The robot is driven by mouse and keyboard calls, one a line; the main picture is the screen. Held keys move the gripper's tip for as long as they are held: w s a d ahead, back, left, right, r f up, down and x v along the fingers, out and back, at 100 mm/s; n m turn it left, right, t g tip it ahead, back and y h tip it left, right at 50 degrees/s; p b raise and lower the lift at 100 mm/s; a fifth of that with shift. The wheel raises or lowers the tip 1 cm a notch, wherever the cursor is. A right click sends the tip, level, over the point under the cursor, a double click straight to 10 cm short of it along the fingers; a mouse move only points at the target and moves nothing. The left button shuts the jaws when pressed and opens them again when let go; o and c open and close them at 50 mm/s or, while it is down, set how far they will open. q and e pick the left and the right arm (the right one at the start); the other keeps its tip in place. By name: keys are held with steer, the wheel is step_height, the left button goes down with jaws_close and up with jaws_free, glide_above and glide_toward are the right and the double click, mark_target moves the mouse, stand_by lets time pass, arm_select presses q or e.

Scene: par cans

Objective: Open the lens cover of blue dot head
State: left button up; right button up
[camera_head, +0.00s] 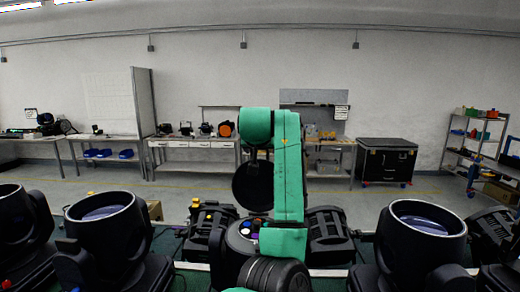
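A black moving head (228,258) stands in the middle. Its top is open, and several coloured discs, one of them blue, show inside. A round black cover (250,190) stands upright behind this opening, partly hidden by my green arm. I see no blue dot marker; my arm hides much of this head's front. My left gripper (254,157) is small and dark, below the green joint, at the cover's upper edge. I cannot tell whether it touches the cover, or whether its fingers are open or shut. My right gripper is not in view.
More black heads stand at the left (105,235) and right (420,240), with a red dot (7,284) at the far left. Several dark fixtures stand behind the middle head. Workbenches, a black cabinet (386,160) and a shelf rack line the back wall.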

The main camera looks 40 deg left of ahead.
arm_select(q)
steer(key=shift+r, duration=0.15)
steer(key=b+v, duration=0.6)
steer(key=v, duration=0.8)
steer(key=shift+s+d, duration=0.2)
